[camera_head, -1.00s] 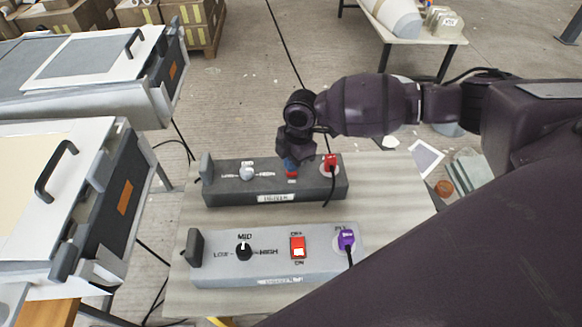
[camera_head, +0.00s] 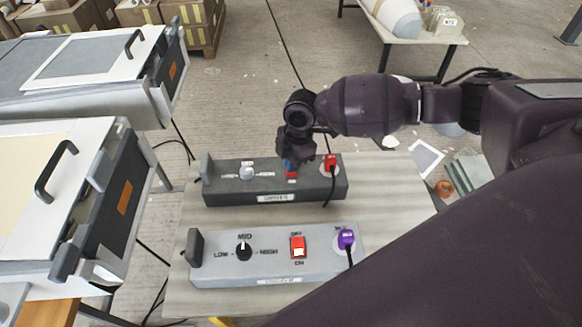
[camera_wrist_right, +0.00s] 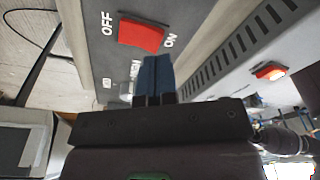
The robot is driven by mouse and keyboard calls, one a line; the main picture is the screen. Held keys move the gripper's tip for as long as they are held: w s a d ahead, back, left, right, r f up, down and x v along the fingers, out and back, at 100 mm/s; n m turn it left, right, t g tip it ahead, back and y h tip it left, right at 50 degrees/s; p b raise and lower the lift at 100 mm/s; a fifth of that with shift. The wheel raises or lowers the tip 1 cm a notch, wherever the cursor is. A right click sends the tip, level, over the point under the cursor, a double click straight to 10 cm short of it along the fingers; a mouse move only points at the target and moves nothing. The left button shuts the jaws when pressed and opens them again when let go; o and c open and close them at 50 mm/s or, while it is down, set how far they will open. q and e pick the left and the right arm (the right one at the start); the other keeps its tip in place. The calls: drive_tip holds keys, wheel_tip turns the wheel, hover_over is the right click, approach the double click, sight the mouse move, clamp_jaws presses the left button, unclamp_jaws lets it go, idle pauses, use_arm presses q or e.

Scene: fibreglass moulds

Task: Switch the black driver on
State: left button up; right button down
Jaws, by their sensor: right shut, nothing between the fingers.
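The black driver (camera_head: 222,193) is a dark box at the back of the table, with a knob (camera_head: 247,173), a red plug (camera_head: 330,163) and a red rocker switch (camera_head: 291,176). My right gripper (camera_head: 290,165) points down over that switch and hides most of it in the head view. In the right wrist view the red switch (camera_wrist_right: 141,35) lies between the words OFF and ON. The blue fingertips (camera_wrist_right: 154,72) are together and empty, close to the switch's edge near the ON side; I cannot tell whether they touch. My left gripper is out of view.
A lighter grey box (camera_head: 215,274) stands in front on the same table (camera_head: 395,225), with a knob, a red switch (camera_head: 298,247) and a purple plug (camera_head: 347,239). Moulds with black handles stand at left. Bare tabletop lies right of the boxes.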

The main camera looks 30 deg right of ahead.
sight(293, 175)
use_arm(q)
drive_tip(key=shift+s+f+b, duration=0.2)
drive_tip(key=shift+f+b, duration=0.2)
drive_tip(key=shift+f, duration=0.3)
use_arm(e)
drive_tip(key=shift+f, duration=1.2)
idle(0.5)
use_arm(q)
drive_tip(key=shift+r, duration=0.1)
use_arm(e)
drive_tip(key=shift+r, duration=0.1)
drive_tip(key=shift+r+p, duration=2.4)
drive_tip(key=shift+r, duration=1.1)
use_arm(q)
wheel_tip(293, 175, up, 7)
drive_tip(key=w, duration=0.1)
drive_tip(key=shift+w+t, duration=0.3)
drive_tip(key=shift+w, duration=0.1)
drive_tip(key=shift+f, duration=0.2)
use_arm(e)
drive_tip(key=shift+f, duration=0.1)
